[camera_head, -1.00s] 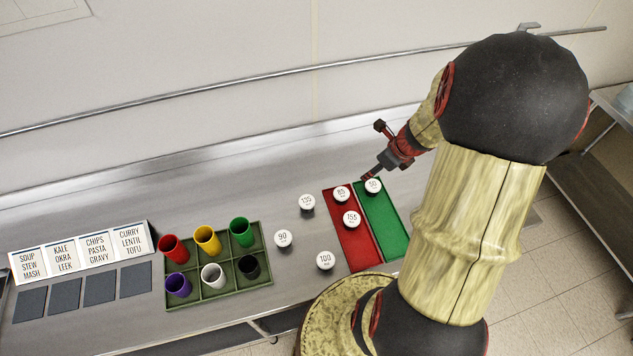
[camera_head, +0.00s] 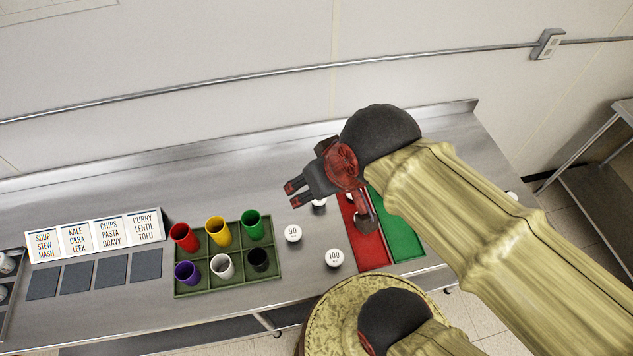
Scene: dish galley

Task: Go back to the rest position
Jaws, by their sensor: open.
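My gripper (camera_head: 290,195) is open and empty, its two fingers apart and pointing left above the counter. My arm reaches in from the right and covers part of the red mat (camera_head: 367,247) and the green mat (camera_head: 407,244). A white round piece marked 90 (camera_head: 293,233) and one marked 100 (camera_head: 334,258) stand on the counter left of the red mat. Another white piece (camera_head: 319,207) shows partly below my gripper. The pieces seen earlier on the red and green mats are hidden behind my arm.
A green compartment tray (camera_head: 228,284) holds several coloured cups. Left of it are label cards (camera_head: 75,240) with dark squares (camera_head: 78,277) before them. A rack (camera_head: 8,290) is cut off at the left edge. A rail (camera_head: 200,83) runs along the wall. The back counter is clear.

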